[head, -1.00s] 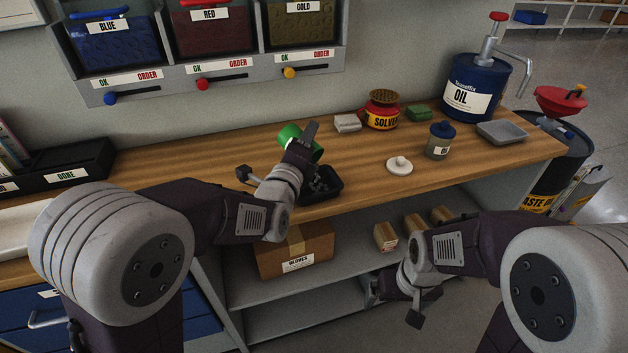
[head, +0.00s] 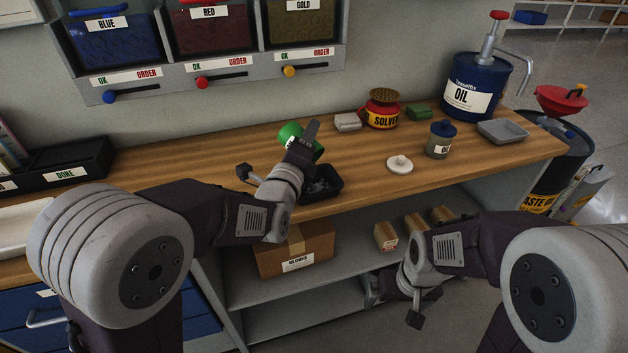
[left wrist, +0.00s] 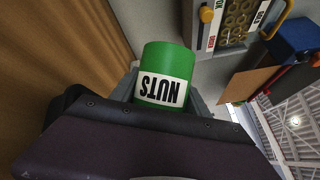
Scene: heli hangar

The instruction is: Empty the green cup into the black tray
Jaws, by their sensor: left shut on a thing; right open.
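The green cup (head: 290,132) is tilted above the bench, just behind and above the black tray (head: 336,190). My left gripper (head: 306,143) is shut on the cup. In the left wrist view the cup (left wrist: 165,62) sits between the fingers, its NUTS label upside down; its inside is hidden. Small dark grey pieces (head: 318,186) lie in the black tray, which stands near the bench's front edge and is partly covered by my left wrist. My right gripper (head: 393,300) is open and empty, low in front of the lower shelf.
On the wooden bench (head: 230,178) a white lid (head: 399,164), a grey oil jar (head: 439,140), a solvent can (head: 382,110) and a grey tray (head: 502,131) stand to the right. A long black bin (head: 75,165) is at the left. Bins hang above.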

